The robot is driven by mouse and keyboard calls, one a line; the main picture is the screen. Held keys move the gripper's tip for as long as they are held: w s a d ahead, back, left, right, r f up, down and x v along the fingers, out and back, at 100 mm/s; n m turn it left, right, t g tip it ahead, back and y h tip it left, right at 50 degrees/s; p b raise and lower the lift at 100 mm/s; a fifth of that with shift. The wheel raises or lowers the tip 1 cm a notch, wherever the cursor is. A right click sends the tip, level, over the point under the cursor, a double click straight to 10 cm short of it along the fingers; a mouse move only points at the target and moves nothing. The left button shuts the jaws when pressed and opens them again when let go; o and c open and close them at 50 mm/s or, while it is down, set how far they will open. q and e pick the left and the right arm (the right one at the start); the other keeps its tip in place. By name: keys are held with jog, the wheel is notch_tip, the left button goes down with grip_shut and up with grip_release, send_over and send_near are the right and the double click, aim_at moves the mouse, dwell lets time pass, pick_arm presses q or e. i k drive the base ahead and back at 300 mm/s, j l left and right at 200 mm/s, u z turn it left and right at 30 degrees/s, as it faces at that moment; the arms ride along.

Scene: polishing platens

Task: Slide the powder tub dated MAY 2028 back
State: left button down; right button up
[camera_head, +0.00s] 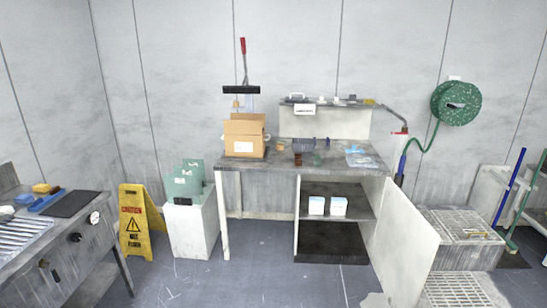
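Two small white-and-blue containers stand side by side on the upper shelf (345,190) inside the open cabinet under the workbench. They are the left container (316,205) and the right container (338,206). Both look upright, close together and near the shelf's front. Their print is too small to read, so I cannot tell which is dated MAY 2028, or whether either is the powder tub. Neither of my grippers is in view.
The cabinet door (402,240) stands open at the right. The workbench top (270,163) holds a cardboard box (245,136) and small items. A yellow caution sign (140,222) and a white bin (190,228) stand left. The floor (245,275) in front is mostly clear.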

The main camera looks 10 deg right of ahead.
aim_at(316, 206)
jog(key=i+z, duration=0.25)
jog(key=i, duration=0.55)
jog(key=i+z, duration=0.3)
jog(key=i, duration=0.45)
jog(key=i+z, duration=0.2)
jog(key=i, duration=0.3)
jog(key=i+z, duration=0.2)
jog(key=i, duration=0.3)
jog(key=i+j+z, duration=0.2)
jog(key=i, duration=0.3)
jog(key=i+z, duration=0.25)
jog(key=i, duration=0.5)
jog(key=j, duration=0.05)
